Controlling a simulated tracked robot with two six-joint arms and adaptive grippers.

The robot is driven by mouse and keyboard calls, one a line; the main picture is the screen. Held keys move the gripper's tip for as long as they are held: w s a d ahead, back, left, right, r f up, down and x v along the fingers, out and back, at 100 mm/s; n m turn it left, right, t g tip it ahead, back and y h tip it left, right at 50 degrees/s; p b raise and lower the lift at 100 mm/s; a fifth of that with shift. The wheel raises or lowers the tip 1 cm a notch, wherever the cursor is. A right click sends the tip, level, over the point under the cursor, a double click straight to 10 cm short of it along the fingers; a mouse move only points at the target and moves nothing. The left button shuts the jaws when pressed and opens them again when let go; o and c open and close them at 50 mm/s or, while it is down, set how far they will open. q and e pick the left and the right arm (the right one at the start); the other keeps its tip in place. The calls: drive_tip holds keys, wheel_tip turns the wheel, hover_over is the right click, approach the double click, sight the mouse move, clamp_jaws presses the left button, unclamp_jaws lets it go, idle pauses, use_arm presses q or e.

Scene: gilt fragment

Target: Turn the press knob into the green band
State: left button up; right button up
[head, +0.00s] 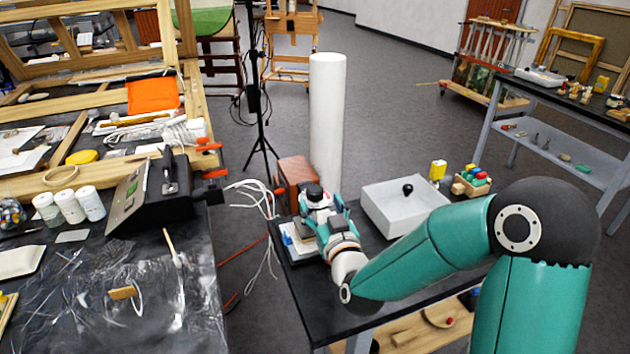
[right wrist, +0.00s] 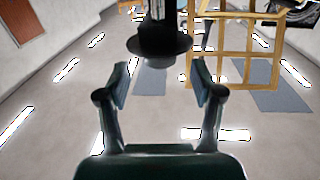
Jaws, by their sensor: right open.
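My right gripper (head: 323,207) is open around or close beside the knob. In the right wrist view, the dark round knob (right wrist: 160,45) lies centred between the two spread fingertips of the gripper (right wrist: 161,72), with gaps on both sides. I cannot make out the green band. My left gripper is not in view.
A white tray (head: 380,222) with a black ball-topped piece (head: 407,189) stands right of the press. A reddish-brown box (head: 297,172) and tall white cylinder (head: 327,120) stand behind it. Loose white cables (head: 262,205) hang at the left. A cluttered workbench (head: 190,300) fills the left.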

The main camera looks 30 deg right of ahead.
sight(317, 198)
drive_tip(key=p+x, duration=0.1)
drive_tip(key=x, duration=0.4)
drive_tip(key=shift+w+f, duration=0.1)
drive_tip(key=shift+w, duration=0.05)
drive_tip(key=c, duration=1.2)
drive_tip(key=shift+o, duration=0.2)
